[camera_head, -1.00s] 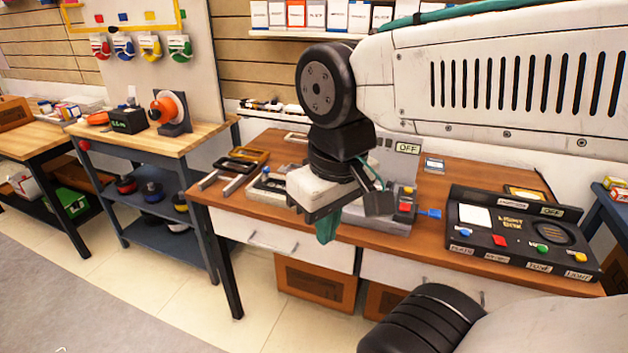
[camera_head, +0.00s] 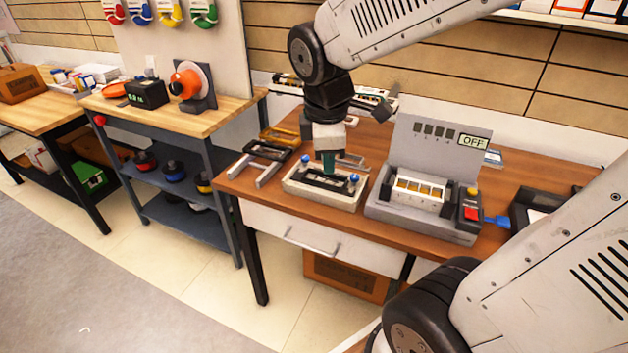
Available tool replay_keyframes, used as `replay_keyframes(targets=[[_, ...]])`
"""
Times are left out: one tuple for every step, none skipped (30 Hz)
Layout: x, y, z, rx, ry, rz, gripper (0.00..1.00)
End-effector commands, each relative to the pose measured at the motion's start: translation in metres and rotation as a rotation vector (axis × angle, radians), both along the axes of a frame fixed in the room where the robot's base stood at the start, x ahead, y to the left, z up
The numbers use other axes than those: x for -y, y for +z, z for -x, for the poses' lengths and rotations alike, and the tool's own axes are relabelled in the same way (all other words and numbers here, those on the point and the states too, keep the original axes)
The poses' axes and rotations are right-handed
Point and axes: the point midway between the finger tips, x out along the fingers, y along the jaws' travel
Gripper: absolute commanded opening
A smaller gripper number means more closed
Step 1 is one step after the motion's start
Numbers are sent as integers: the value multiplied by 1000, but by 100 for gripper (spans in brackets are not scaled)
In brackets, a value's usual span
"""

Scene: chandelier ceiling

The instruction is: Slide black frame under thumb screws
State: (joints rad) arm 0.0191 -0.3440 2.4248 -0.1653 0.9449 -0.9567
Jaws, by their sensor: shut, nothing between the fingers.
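A pale grey fixture block (camera_head: 297,191) stands on the wooden bench, with a blue thumb screw at its left rear (camera_head: 305,159) and another at its right front (camera_head: 354,179). A dark frame-like piece (camera_head: 327,184) lies across the fixture's top between the screws. Whether its edges are under the screw heads is too small to tell. My gripper (camera_head: 328,163) points down just above and behind this piece, with its green fingertips shut and empty. Whether the fingertips touch the piece cannot be told. Another black frame (camera_head: 268,149) rests on two pale rails left of the fixture.
A grey tester (camera_head: 425,135) with an OFF display and a white-and-yellow insert stands close right of the fixture. An orange frame (camera_head: 283,136) lies behind the left black frame. A black box (camera_head: 530,212) is farther right. The bench's front edge is close to the fixture.

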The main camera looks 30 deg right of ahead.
Motion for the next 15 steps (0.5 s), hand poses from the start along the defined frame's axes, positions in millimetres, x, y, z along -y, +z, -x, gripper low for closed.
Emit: replay_keyframes(targets=[[5,-14,-20,-32,147,32,0],[7,-21,-32,-45,246,52,0],[10,-31,-46,-65,371,77,0],[12,-38,-56,-78,463,94,0],[14,-45,-66,-91,548,110,0],[16,-54,-77,-108,654,129,0],[17,-61,-84,-120,727,141,0],[18,-67,-91,-129,793,153,0],[19,-74,-98,-142,871,165,0],[20,-79,-103,-151,921,173,0],[20,-83,-107,-158,966,181,0],[21,-87,-112,-163,1013,189,0],[21,-90,-114,-169,1041,193,0],[21,-93,-116,-172,1064,197,0],[21,-96,-118,-174,1083,200,0]])
